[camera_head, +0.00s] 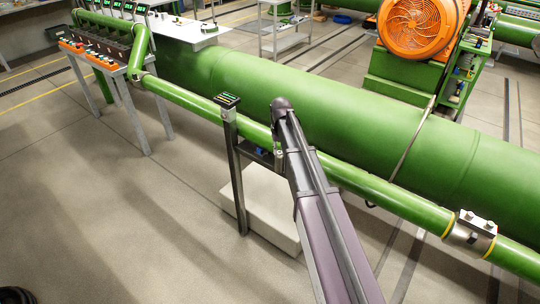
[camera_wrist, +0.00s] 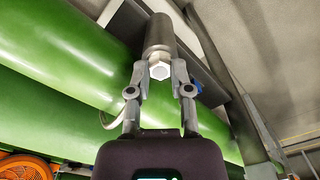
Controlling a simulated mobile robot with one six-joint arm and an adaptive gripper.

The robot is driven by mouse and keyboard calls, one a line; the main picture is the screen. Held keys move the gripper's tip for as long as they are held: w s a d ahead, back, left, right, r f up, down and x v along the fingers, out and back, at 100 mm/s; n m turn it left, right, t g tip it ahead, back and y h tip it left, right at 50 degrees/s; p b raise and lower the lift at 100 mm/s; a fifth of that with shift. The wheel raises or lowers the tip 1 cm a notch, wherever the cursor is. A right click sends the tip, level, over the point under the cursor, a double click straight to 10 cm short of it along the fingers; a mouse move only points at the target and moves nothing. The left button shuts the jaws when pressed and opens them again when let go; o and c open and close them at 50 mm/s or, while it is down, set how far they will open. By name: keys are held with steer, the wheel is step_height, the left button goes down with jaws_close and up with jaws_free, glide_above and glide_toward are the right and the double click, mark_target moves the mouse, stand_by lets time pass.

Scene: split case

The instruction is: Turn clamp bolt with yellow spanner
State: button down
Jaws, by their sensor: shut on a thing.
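In the wrist view my gripper (camera_wrist: 160,82) has its two fingers closed in around a dark grey cylindrical piece (camera_wrist: 159,34) with a pale hexagonal end (camera_wrist: 160,67). I cannot tell whether this piece is loose or fixed to something. In the head view my arm covers my gripper. A metal clamp (camera_head: 470,234) with yellow edges and bolt heads (camera_head: 477,221) on top sits around the thin green pipe (camera_head: 360,185) at the right. I cannot make out a yellow spanner in either view.
A large green pipe (camera_head: 330,110) runs behind the thin one. A dark post (camera_head: 236,175) with a small display box (camera_head: 227,100) stands left of my arm, by a pale block (camera_head: 265,208). An orange motor (camera_head: 415,25) is behind.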

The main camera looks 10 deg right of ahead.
stand_by(0.3)
steer(key=shift+c, duration=2.3)
jaws_free()
steer(key=shift+s, duration=0.1)
steer(key=s+r+p, duration=0.2)
steer(key=s, duration=1)
steer(key=s+d+r+p, duration=0.1)
steer(key=s+r+p, duration=0.1)
steer(key=s, duration=1)
steer(key=shift+s+d, duration=0.2)
steer(key=shift+s, duration=0.1)
steer(key=shift+r, duration=0.1)
